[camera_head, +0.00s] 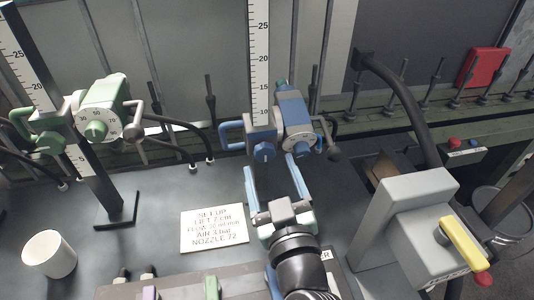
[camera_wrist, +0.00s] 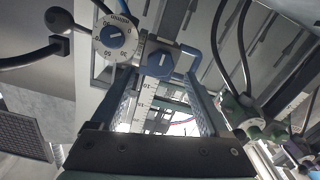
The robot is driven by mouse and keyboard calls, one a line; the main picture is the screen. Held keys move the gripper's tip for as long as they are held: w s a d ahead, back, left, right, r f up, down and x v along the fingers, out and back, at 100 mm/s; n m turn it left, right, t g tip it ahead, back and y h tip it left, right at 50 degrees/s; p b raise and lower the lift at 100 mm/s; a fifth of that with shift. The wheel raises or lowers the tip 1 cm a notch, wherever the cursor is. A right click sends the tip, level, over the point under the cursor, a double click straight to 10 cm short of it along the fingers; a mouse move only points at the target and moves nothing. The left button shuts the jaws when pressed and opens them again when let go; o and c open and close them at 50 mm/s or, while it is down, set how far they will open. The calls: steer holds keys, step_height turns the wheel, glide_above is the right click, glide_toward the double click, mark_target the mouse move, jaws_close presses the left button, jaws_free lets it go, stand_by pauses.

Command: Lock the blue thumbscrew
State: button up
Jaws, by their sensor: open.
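The blue thumbscrew (camera_head: 264,151) is a small knob on the front of the blue carriage (camera_head: 262,135), which sits on an upright ruler scale (camera_head: 259,60). In the wrist view the thumbscrew (camera_wrist: 159,62) shows a white line standing near upright. My gripper (camera_head: 272,170) is open and empty below and in front of it. In the wrist view my gripper's (camera_wrist: 160,76) two fingers frame the thumbscrew from either side; I cannot tell how far it lies beyond the tips. Beside it is a blue unit with a round white dial (camera_wrist: 115,38).
A green carriage (camera_head: 50,128) with its own dial (camera_head: 97,122) stands left. A set-up card (camera_head: 213,227) and white cup (camera_head: 49,254) lie on the bench. A grey box with a yellow handle (camera_head: 462,244) stands right. Black hoses and spindles line the back.

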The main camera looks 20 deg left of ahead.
mark_target(265, 154)
steer(key=shift+x, duration=1.65)
jaws_close()
